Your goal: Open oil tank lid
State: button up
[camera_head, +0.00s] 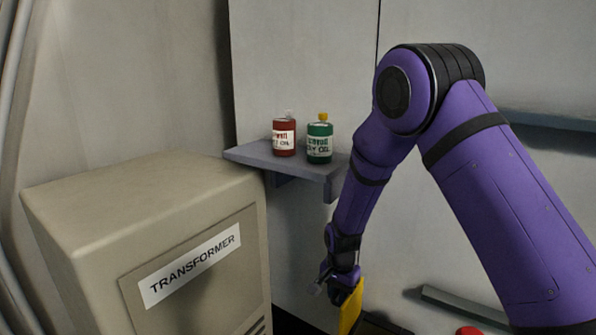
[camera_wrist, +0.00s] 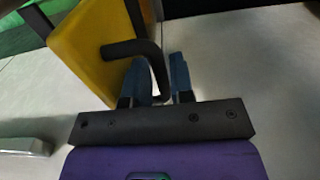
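The yellow lid (camera_head: 350,309) shows at the bottom of the head view, steeply tilted, its lower part cut off by the frame. In the wrist view the lid (camera_wrist: 92,42) fills the upper left and carries a bent black handle (camera_wrist: 130,48). My gripper (camera_wrist: 164,75) has its two blue fingers on either side of the handle's end, close against it, and appears shut on it. In the head view my gripper (camera_head: 338,279) is at the lid's upper left. The oil tank under the lid is mostly hidden.
A beige transformer cabinet (camera_head: 150,205) stands at the left. A wall shelf (camera_head: 290,164) behind my arm holds a red oil bottle (camera_head: 284,138) and a green one (camera_head: 320,143). A red round object (camera_head: 469,331) shows at the bottom right. Green surface (camera_wrist: 18,38) shows beside the lid.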

jog(key=shift+o, duration=1.1)
jog(key=shift+a+r, duration=0.1)
jog(key=shift+r, duration=4.55)
